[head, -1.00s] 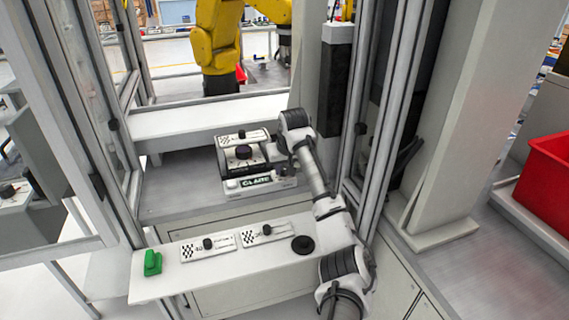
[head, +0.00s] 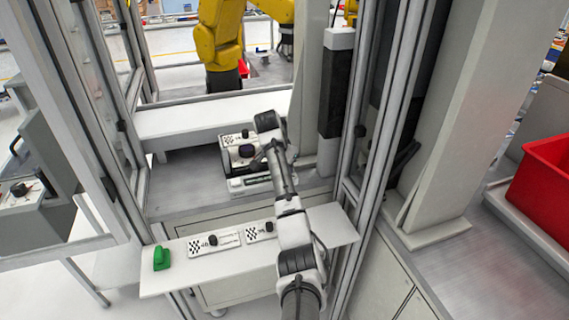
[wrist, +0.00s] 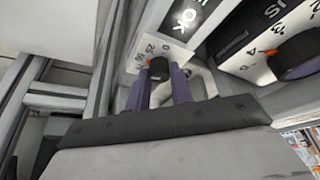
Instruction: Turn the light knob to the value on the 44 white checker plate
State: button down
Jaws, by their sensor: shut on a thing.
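In the wrist view, my gripper (wrist: 160,88) has its two purple fingers on either side of a black knob (wrist: 158,68) with an orange mark. The knob sits on a white dial plate with numbers such as 0, 25 and 50. In the head view, my arm reaches over the control box (head: 238,160) at the back of the bench; my fingers are hard to make out there. Two white checker plates lie on the front shelf: a left one (head: 200,248) and a right one (head: 254,236), partly hidden by my arm. Their numbers are too small to read surely.
A second black knob (wrist: 298,55) sits on a plate at the right of the wrist view, near a dark "OK" display (wrist: 186,15). A green object (head: 161,258) stands on the shelf's left end. Frame posts (head: 368,110) rise right of my arm.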

jog(key=shift+m, duration=0.6)
jog(key=c, duration=1.2)
grip_release()
jog(key=shift+c, duration=0.2)
jog(key=v, duration=1.3)
jog(key=shift+a+r+p, duration=0.3)
jog(key=shift+r+p, duration=0.05)
